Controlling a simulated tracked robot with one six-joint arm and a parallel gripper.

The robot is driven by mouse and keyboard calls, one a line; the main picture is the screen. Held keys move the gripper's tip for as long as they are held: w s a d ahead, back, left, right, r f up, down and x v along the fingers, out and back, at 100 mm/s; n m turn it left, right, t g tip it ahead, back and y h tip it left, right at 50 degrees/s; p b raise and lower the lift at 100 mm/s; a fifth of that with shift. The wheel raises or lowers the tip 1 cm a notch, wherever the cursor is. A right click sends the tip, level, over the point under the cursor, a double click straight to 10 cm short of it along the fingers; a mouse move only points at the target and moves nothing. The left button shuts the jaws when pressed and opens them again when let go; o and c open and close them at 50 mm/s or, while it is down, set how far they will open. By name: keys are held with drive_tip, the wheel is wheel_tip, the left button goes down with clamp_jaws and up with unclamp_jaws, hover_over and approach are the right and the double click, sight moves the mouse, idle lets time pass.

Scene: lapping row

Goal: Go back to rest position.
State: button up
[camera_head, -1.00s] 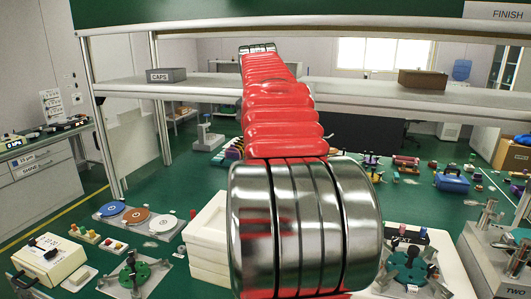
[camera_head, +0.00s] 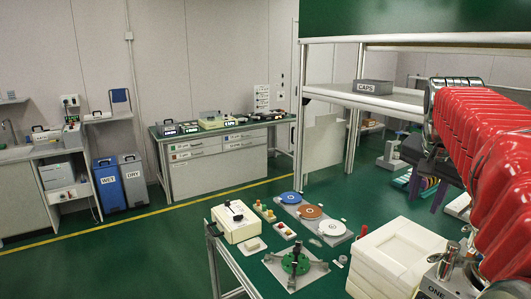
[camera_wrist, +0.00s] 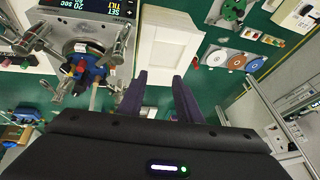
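My gripper (camera_wrist: 160,97) shows in the wrist view as two purple fingers, spread apart with nothing between them. Beyond the fingers are the white stacked block (camera_wrist: 168,40) and green surface below. In the head view my red arm fills the right edge, raised above the bench.
The white stack (camera_head: 398,258) stands at the bench's front right. A cream box (camera_head: 237,222), polishing discs (camera_head: 310,212) and a green fixture (camera_head: 295,262) lie left of it. A shelf with a CAPS bin (camera_head: 373,87) crosses overhead.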

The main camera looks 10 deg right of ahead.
drive_tip(key=s+a+f+n+t+y, duration=0.1)
drive_tip(key=s+a+f+n, duration=0.15)
drive_tip(key=a, duration=0.75)
drive_tip(key=s+a+f+n+y, duration=0.1)
drive_tip(key=a+f+n, duration=0.3)
drive_tip(key=a, duration=0.5)
drive_tip(key=s+a+f+n+t+y, duration=0.1)
drive_tip(key=s+a+f+n, duration=0.6)
drive_tip(key=s+a+f, duration=0.2)
drive_tip(key=a+f, duration=0.2)
drive_tip(key=a, duration=0.1)
drive_tip(key=shift+a+y, duration=0.35)
drive_tip(key=shift+y, duration=0.05)
